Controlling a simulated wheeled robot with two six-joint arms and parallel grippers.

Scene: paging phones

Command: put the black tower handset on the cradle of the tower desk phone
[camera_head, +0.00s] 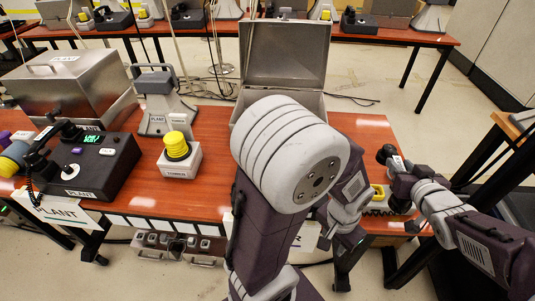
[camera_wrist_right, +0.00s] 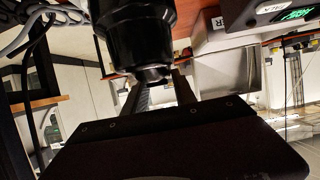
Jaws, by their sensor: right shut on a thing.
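A black handset (camera_head: 385,154) is in my right gripper (camera_head: 400,170), at the right side of the near table in the head view. In the right wrist view the black handset (camera_wrist_right: 140,35) fills the top middle, close to the jaws. The tower desk phone is hidden behind my left arm in the head view. In the right wrist view, a dark desk phone with a green display (camera_wrist_right: 297,14) shows partly at the top right; its cradle is not visible. My left arm crosses the middle of the head view; its wrist (camera_head: 345,215) points down and its fingertips are not clear.
A black phone labelled PLANT (camera_head: 105,160) stands on the left of the table. Beside it are a yellow button on a white box (camera_head: 178,158) and a grey stand (camera_head: 160,105). An open metal case (camera_head: 285,55) is behind my left arm. Another yellow part (camera_head: 378,194) is near my right gripper.

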